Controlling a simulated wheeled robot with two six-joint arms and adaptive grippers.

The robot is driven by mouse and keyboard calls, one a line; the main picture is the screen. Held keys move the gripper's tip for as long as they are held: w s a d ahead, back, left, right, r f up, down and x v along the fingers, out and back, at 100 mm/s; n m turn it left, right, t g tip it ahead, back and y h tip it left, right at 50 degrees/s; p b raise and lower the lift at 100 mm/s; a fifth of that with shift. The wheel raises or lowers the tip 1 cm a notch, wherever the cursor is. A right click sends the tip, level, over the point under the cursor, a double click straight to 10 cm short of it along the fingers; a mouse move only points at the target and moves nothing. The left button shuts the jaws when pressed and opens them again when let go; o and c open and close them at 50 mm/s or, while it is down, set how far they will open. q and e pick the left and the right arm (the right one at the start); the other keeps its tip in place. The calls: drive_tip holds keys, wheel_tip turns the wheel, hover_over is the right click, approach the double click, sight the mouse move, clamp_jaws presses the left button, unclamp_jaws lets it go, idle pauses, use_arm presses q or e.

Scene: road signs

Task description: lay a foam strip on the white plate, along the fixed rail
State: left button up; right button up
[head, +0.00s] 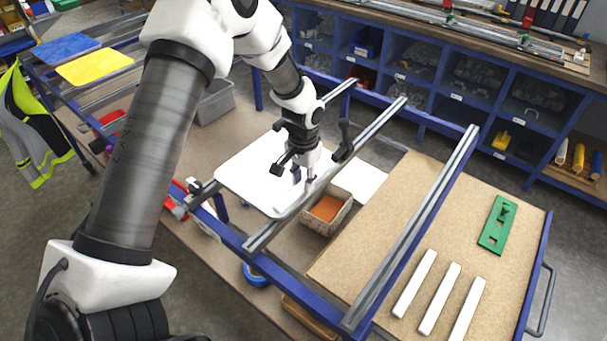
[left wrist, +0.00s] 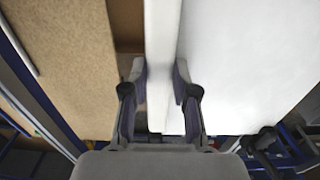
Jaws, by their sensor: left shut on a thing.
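The white plate (head: 240,175) lies across the grey rails of the blue frame; it also fills the right of the left wrist view (left wrist: 245,60). My left gripper (head: 305,178) points down over the plate's right side, shut on a white foam strip (left wrist: 159,50). In the left wrist view the strip runs lengthwise between the two fingers, along the plate's left edge. I cannot tell whether it touches the plate. In the head view the gripper hides most of it. A grey rail (head: 275,228) runs beside the plate's right edge. My right gripper is not in view.
Three loose foam strips (head: 440,299) and a green block (head: 497,225) lie on the brown board (head: 390,215). A box with orange contents (head: 327,208) sits between the rails, close to the plate. Blue shelving (head: 460,125) stands behind the frame.

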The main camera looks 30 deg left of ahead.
use_arm(q)
drive_tip(key=shift+w+f, duration=0.25)
drive_tip(key=shift+f, duration=0.1)
drive_tip(key=o, duration=0.8)
drive_tip(key=shift+s, duration=0.1)
drive_tip(key=shift+r+b, duration=0.4)
drive_tip(key=shift+r, duration=0.15)
wheel_tip(320, 180, up, 11)
drive_tip(key=b, duration=0.2)
drive_tip(key=shift+b, duration=0.3)
